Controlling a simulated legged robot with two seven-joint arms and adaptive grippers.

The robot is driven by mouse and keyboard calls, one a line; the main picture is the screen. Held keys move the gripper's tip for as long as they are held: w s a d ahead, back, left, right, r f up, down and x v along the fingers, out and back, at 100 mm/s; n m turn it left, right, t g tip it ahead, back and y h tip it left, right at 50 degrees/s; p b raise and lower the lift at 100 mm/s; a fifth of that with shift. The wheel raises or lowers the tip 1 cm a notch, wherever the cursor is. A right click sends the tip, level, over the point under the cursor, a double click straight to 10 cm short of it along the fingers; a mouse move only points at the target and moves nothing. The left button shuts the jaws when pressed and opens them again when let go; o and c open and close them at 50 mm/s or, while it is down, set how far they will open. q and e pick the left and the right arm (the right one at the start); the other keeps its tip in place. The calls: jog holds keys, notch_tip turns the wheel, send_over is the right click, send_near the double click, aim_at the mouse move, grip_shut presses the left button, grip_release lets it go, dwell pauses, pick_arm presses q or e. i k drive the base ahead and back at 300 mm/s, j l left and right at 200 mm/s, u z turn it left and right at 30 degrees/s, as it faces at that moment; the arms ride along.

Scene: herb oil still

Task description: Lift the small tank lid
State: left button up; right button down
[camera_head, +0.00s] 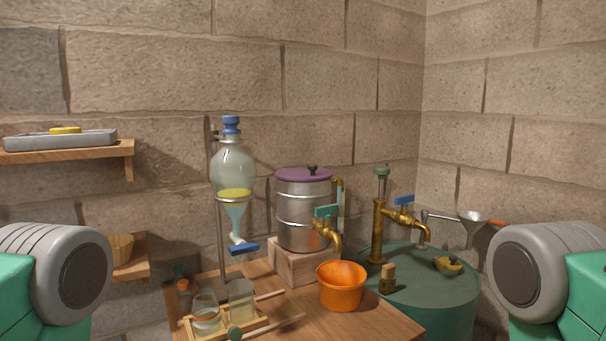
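A small metal tank (302,213) stands on a wooden block on the table, in the middle of the head view. Grey and green arm parts of mine show at the lower left and lower right edges, apart from the tank. Neither gripper is in view.
A glass separating funnel (233,167) on a stand is left of the tank. An orange bucket (341,286) stands in front. A green barrel (437,290) with a brass tap is at right. Glass jars in a wooden rack (249,329) are at front left. Shelves (66,150) line the left wall.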

aim_at(312, 173)
jog(key=i+l+z, duration=0.65)
jog(key=l, duration=0.2)
